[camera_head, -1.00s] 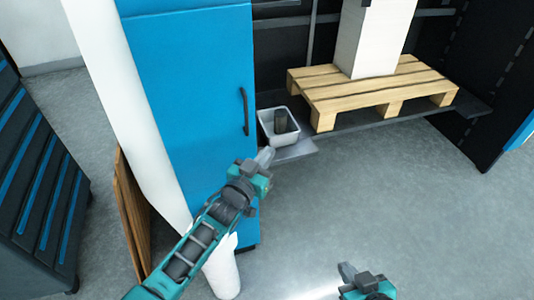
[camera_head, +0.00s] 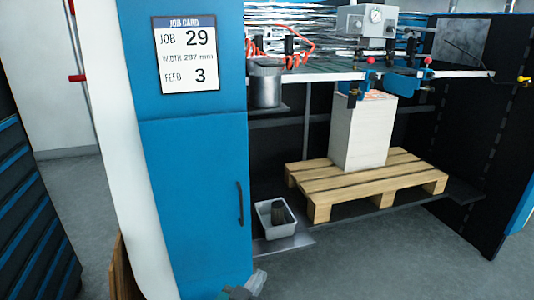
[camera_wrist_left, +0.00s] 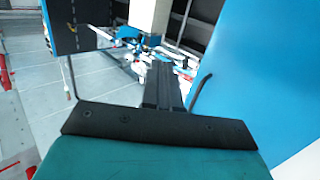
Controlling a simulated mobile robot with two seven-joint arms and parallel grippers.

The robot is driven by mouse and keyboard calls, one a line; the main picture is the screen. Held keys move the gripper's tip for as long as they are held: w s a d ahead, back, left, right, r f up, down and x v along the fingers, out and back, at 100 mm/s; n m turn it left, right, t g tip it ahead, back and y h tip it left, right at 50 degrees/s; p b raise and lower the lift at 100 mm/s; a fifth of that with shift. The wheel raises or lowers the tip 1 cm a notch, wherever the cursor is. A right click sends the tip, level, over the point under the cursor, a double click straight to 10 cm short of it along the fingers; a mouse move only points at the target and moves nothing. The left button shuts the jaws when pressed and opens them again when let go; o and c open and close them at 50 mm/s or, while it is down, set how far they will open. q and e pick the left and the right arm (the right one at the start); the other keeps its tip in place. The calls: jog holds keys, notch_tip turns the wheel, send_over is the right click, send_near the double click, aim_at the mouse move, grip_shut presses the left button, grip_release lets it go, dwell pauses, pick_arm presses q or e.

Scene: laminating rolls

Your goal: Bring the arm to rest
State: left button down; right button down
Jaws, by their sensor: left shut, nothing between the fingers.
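My left gripper (camera_head: 257,279) shows only at the bottom edge of the head view, in front of the foot of the blue cabinet. In the left wrist view its fingers (camera_wrist_left: 164,85) are shut together with nothing between them. The rest of the left arm is below the head view. My right gripper is out of view.
The blue cabinet (camera_head: 190,190) with a job card (camera_head: 187,55) stands just behind the left gripper. A grey bin (camera_head: 263,218) with a dark cylinder sits to its right. A wooden pallet (camera_head: 325,179) bears a white stack (camera_head: 360,135). The grey floor (camera_head: 400,262) at front right is clear.

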pick_arm(q)
jog(key=s+a+f+n+g+y, duration=0.1)
jog(key=s+a+f+g+y, duration=0.1)
jog(key=s+a, duration=0.5)
jog(key=s+a+f+n+g+y, duration=0.1)
jog(key=s+a+f+g+y, duration=0.1)
jog(key=s+a, duration=0.6)
jog(key=s+f+y, duration=0.1)
jog(key=s+f, duration=0.1)
jog(key=s, duration=0.5)
jog(key=shift+s+a+f+g+y, duration=0.2)
jog(key=shift+s+f+g+y, duration=0.1)
jog(key=shift+s, duration=0.05)
